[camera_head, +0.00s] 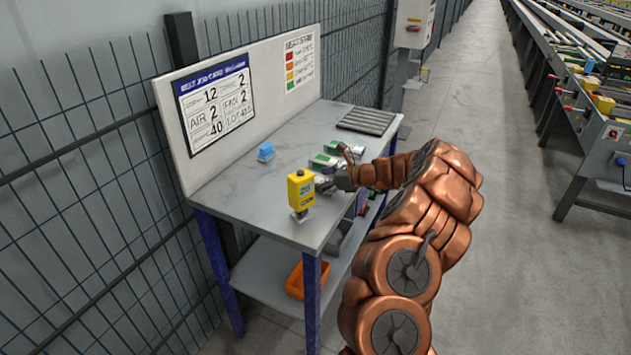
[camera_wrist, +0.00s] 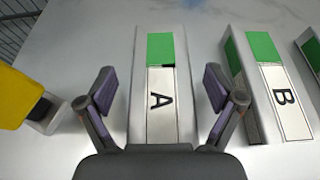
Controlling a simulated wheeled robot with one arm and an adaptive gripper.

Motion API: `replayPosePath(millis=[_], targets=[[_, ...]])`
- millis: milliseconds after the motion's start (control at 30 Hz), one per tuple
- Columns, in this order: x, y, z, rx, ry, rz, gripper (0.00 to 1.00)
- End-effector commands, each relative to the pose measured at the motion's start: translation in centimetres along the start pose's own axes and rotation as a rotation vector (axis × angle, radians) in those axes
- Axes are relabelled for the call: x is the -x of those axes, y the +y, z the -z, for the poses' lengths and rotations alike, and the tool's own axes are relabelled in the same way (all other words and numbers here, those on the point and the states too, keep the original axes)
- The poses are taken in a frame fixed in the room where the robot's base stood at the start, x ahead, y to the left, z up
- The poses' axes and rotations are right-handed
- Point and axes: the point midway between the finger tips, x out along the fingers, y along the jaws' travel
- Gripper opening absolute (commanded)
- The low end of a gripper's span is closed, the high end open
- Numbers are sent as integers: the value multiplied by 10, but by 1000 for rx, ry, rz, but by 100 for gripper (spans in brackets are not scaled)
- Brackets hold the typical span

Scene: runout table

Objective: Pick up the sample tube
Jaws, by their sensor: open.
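I cannot make out a sample tube for sure in either view. My gripper (camera_head: 330,183) is low over the front part of the table, and its open jaws also show in the wrist view (camera_wrist: 160,88). Between the two fingers, with a gap on each side, lies a grey holder with a green end and a white label "A" (camera_wrist: 161,115). A like holder marked "B" (camera_wrist: 281,95) lies to the right of the right finger. In the head view the gripper partly hides holder A; a green-topped holder (camera_head: 325,160) lies just behind it.
A yellow device (camera_head: 301,188) stands on the table close to the left of my gripper. A blue object (camera_head: 266,151) sits farther back left. A dark slatted tray (camera_head: 367,120) lies at the far end. An orange bin (camera_head: 306,280) is on the lower shelf. A backboard (camera_head: 240,105) closes the left side.

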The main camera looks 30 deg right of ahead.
Motion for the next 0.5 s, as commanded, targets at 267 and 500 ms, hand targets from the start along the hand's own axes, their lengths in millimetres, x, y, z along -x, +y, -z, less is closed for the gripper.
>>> replayPosePath(millis=[267,500], targets=[[-13,-1,0,0,0,3,92],[-13,-2,0,0,0,4,75]])
